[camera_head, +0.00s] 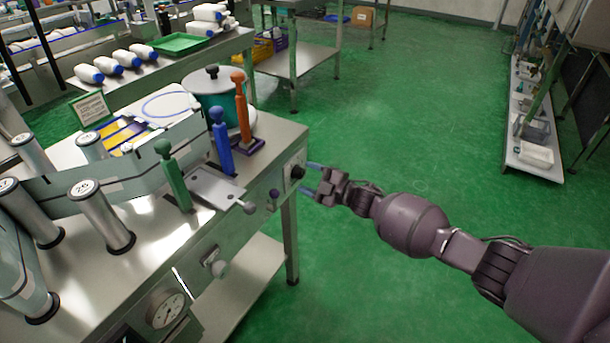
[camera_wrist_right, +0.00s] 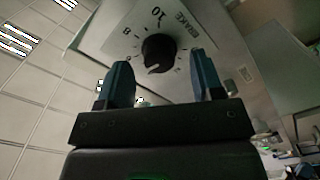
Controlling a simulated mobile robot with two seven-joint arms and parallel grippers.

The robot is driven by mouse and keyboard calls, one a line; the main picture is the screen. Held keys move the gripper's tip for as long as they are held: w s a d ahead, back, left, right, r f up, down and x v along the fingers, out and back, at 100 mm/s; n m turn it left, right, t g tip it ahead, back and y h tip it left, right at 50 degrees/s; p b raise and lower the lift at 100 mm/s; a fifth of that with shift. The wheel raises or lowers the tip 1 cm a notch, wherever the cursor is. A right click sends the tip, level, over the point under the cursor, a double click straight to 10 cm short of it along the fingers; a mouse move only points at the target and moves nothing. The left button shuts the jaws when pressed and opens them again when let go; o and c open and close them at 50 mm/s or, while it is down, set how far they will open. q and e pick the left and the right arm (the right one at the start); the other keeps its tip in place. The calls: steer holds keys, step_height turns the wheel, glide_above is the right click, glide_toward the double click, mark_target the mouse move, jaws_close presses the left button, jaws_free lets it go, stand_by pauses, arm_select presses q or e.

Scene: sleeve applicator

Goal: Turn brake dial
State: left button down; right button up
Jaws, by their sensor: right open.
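The brake dial is a black round knob (camera_wrist_right: 158,54) on a pale plate marked BRAKE with numbers around it, seen in the right wrist view. In the head view the dial (camera_head: 297,172) sits on the end face of the steel machine (camera_head: 262,190). My right gripper (camera_head: 309,180) is open, its blue fingertips pointing at the dial. In the right wrist view the fingers (camera_wrist_right: 162,84) stand apart, with the knob showing in the gap beyond them. Contact with the knob cannot be made out. My left gripper is not in view.
Green, blue and orange handles (camera_head: 222,140) stand on the machine top beside steel rollers (camera_head: 100,215). A smaller knob (camera_head: 273,194) and a gauge (camera_head: 165,309) are on the front. The green floor right of the machine is clear.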

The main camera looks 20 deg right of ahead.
steer(key=p+v, duration=0.1)
steer(key=v, duration=0.8)
